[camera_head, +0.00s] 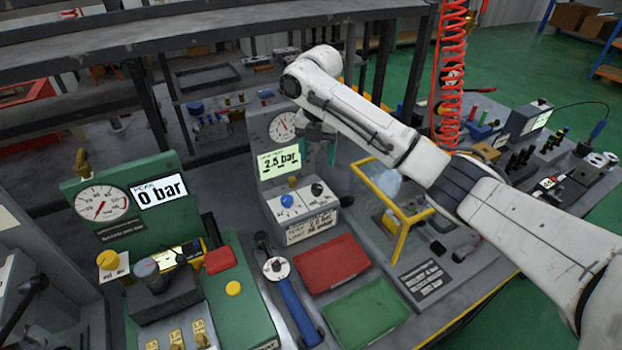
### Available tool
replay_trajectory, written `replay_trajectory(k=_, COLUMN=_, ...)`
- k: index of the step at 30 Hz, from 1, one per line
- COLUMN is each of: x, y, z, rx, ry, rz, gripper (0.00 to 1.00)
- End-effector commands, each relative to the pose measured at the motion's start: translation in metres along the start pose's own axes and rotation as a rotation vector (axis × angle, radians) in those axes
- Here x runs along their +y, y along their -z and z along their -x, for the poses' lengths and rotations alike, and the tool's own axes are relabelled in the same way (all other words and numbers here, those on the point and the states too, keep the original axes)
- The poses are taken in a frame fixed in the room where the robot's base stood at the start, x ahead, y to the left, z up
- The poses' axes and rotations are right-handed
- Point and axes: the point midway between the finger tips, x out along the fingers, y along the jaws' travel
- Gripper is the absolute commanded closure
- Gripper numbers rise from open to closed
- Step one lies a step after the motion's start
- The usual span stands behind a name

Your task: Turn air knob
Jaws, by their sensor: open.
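A grey test station (268,150) with a dial gauge (282,126) and a display (279,161) reading about 2.5 bar stands in the middle. On its lower box are a blue knob (287,200), a black knob (317,188) and a small brass part (292,182). I cannot tell which is the air knob. My gripper (320,150) is open, in front of the display's right side, above and apart from the knobs. Its fingers are small and partly hidden by my wrist.
A green station (130,205) showing 0 bar stands at the left. A red tray (331,263) and a green tray (366,313) lie in front. A yellow frame (398,235) stands to the right of the grey station. A red coiled hose (452,80) hangs behind my arm.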

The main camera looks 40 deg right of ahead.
Motion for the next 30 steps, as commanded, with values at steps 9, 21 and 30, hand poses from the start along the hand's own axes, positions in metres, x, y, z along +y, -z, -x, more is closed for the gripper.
replay_trajectory(k=9, x=-0.001, y=0.001, z=-0.054, rx=0.003, ry=0.003, rz=-0.002, gripper=0.39)
replay_trajectory(k=21, x=0.0, y=0.001, z=-0.098, rx=0.001, ry=0.0, rz=0.0, gripper=0.39)
replay_trajectory(k=30, x=0.0, y=0.001, z=-0.1, rx=0.0, ry=0.0, rz=0.0, gripper=0.39)
